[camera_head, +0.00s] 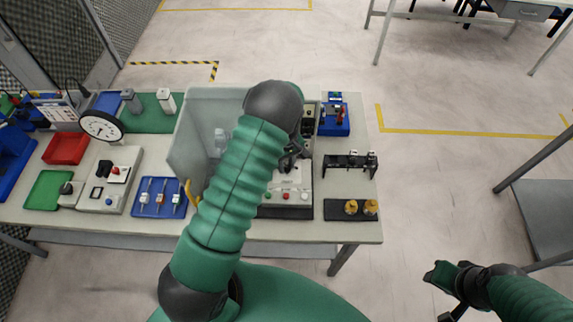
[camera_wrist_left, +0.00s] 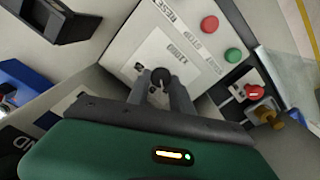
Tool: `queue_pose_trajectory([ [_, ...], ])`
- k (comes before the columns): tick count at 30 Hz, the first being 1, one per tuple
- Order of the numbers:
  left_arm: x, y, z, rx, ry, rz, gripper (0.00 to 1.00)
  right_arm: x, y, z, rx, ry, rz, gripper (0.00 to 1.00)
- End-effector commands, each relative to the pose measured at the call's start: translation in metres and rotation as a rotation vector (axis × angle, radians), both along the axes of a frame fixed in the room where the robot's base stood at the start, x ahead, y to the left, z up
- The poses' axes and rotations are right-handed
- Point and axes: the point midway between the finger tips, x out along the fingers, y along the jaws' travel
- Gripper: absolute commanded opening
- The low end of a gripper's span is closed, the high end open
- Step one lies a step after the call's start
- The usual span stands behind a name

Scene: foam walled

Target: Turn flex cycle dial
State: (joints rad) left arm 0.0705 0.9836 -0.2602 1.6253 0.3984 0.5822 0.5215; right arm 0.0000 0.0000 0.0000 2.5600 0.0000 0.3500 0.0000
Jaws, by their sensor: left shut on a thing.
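The dial (camera_wrist_left: 160,74) is a small black knob with a pale pointer mark on a white panel (camera_wrist_left: 150,55) in the left wrist view. My left gripper (camera_wrist_left: 160,92) has its two grey fingers on either side of the knob, shut on it. In the head view the panel (camera_head: 291,190) is on the grey machine, partly behind my green left arm. The left gripper (camera_head: 288,158) is over it there, and the dial is hidden. My right gripper (camera_head: 446,290) hangs apart from the table at the lower right; its jaw state is unclear.
A red button (camera_wrist_left: 209,24) and a green button (camera_wrist_left: 233,55) are beside the dial. A red switch (camera_wrist_left: 254,92) is at the right.

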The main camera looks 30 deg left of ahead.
Motion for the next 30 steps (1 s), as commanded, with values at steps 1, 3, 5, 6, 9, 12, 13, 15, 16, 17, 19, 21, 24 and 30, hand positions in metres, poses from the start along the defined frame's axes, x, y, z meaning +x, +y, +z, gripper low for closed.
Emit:
queue_pose_trajectory([
  [1,-0.0059,-0.004,-0.0048,-0.008,0.017,0.023,0.0,0.0,0.0,-0.0014,0.0,0.0,0.0,0.36],
  [3,-0.0059,-0.0041,-0.0047,-0.007,0.017,0.06,0.0,-0.0001,0.0,-0.002,0.0,0.0,0.0,0.36],
  [5,-0.0059,-0.0044,-0.0047,-0.007,0.017,0.085,0.0,0.0,0.0,-0.0022,0.0,0.0,0.0,0.36],
  [6,-0.0058,-0.0046,-0.0046,-0.008,0.018,0.102,0.0,-0.0001,0.0,-0.0024,0.0,0.0,0.0,0.36],
  [9,-0.0058,-0.0052,-0.0046,-0.008,0.017,0.131,0.0,0.0,0.0,-0.0027,0.0,0.0,0.0,0.36],
  [12,-0.0056,-0.0054,-0.0045,-0.008,0.017,0.149,0.0,0.0,0.0,-0.0029,0.0,0.0,0.0,0.36],
  [13,-0.0055,-0.0054,-0.0045,-0.008,0.017,0.152,0.0,0.0,0.0,-0.0029,0.0,0.0,0.0,0.36],
  [15,-0.0055,-0.0056,-0.0044,-0.008,0.017,0.159,0.0,0.0001,0.0,-0.0029,0.0,0.0,0.0,0.36],
  [16,-0.0055,-0.0056,-0.0044,-0.008,0.017,0.16,0.0,0.0001,0.0,-0.0029,0.0,0.0,0.0,0.36],
  [17,-0.0055,-0.0057,-0.0043,-0.008,0.017,0.161,0.0,0.0001,0.0,-0.0029,0.0,0.0,0.0,0.36],
  [19,-0.0054,-0.0057,-0.0043,-0.008,0.017,0.162,0.0,0.0001,0.0,-0.0029,0.0,0.0,0.0,0.36],
  [21,-0.0052,-0.0059,-0.0042,-0.008,0.017,0.162,0.0,0.0,0.0,-0.0029,0.0,0.0,0.0,0.36],
  [24,-0.0052,-0.006,-0.0041,-0.009,0.016,0.162,0.0,0.0,0.0,-0.0029,0.0,0.0,0.0,0.36],
  [30,-0.0038,-0.0049,-0.0031,-0.006,0.012,0.161,0.44,-0.0001,0.0,-0.0028,0.0,0.0,0.0,0.36],
])
